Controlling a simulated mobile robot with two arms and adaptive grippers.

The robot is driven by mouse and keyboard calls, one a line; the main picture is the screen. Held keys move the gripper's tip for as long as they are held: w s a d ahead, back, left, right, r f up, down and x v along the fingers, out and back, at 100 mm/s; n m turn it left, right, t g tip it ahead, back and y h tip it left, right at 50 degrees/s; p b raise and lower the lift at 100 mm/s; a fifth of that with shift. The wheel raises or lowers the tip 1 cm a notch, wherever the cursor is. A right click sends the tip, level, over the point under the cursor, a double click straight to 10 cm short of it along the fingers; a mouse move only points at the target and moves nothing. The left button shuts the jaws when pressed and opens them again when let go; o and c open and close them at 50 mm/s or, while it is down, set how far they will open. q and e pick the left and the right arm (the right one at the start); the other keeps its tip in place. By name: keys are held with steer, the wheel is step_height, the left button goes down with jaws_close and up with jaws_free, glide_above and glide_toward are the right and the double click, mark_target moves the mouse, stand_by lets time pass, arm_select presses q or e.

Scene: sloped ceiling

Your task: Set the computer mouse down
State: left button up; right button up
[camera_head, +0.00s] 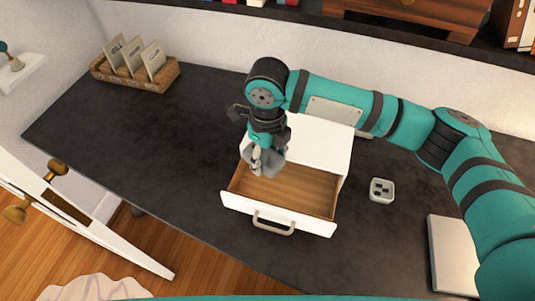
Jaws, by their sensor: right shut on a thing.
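My right gripper (259,164) points down over the open drawer (310,197) of a small white drawer unit (322,140) on the dark desk. It is shut on a small grey thing, which I take to be the computer mouse (274,160). The mouse is partly covered by the fingers. It is at the left part of the drawer opening; I cannot tell whether it touches the drawer's wooden floor. The rest of the drawer floor in view is bare. My left gripper is not in view.
A small pale box with dark spots (382,190) stands right of the drawer. A light flat thing (452,256) lies at the desk's right. A wooden holder with cards (135,75) stands at the back left. The desk's left and middle are clear.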

mark_target(267, 156)
steer(key=shift+f, duration=0.95)
steer(key=o, duration=1.2)
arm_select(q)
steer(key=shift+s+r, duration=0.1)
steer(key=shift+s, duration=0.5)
arm_select(e)
steer(key=shift+r, duration=0.15)
steer(key=shift+r, duration=0.4)
step_height(267, 156, up, 11)
steer(key=b, duration=0.3)
steer(key=shift+a+f, duration=0.1)
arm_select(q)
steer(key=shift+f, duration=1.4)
arm_select(e)
steer(key=shift+r, duration=0.65)
